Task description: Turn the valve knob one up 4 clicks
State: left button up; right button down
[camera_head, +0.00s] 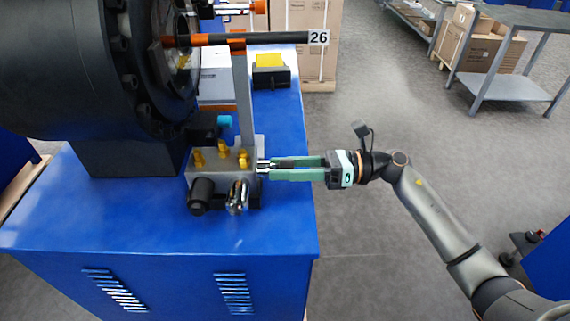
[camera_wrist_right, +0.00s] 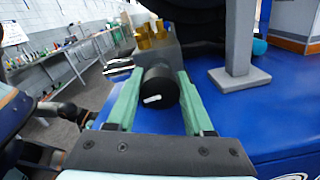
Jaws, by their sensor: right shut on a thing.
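A grey valve block (camera_head: 224,160) with several brass fittings (camera_head: 198,158) on top sits on the blue machine table. My right gripper (camera_head: 268,167) reaches in from the right, its green fingers level at the block's right side. In the right wrist view, its fingers are shut on a black round knob (camera_wrist_right: 158,87) with a white pointer mark lying nearly level. In the head view the fingers mostly hide this knob. Another black knob (camera_head: 201,196) and a chrome part (camera_head: 238,196) stick out of the block's front. I cannot read any knob number. My left gripper is not in view.
An upright grey post (camera_head: 243,100) stands behind the block. Above it a black and orange bar with a tag "26" (camera_head: 318,38) sticks out to the right. A large black cylinder (camera_head: 70,70) fills the left. The table front (camera_head: 150,225) is bare.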

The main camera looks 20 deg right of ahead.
jog(key=shift+m+p, duration=0.3)
jog(key=shift+m, duration=0.6)
jog(key=m+p, duration=0.1)
jog(key=m, duration=0.2)
jog(key=shift+m+p, duration=0.4)
jog(key=m+p, duration=0.1)
jog(key=m, duration=0.1)
jog(key=shift+m, duration=0.3)
jog(key=m+p, duration=0.2)
jog(key=shift+m, duration=0.4)
jog(key=shift+w+m+p, duration=0.1)
jog(key=shift+m+p, duration=0.5)
jog(key=shift+m, duration=0.5)
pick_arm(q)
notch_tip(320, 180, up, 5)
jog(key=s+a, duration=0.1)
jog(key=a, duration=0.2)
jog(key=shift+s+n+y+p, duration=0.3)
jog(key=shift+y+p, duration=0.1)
pick_arm(e)
jog(key=shift+f+m, duration=0.15)
jog(key=shift+m, duration=0.65)
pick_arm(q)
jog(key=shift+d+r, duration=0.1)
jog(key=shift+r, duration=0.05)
pick_arm(e)
jog(key=shift+c, duration=1.4)
grip_release()
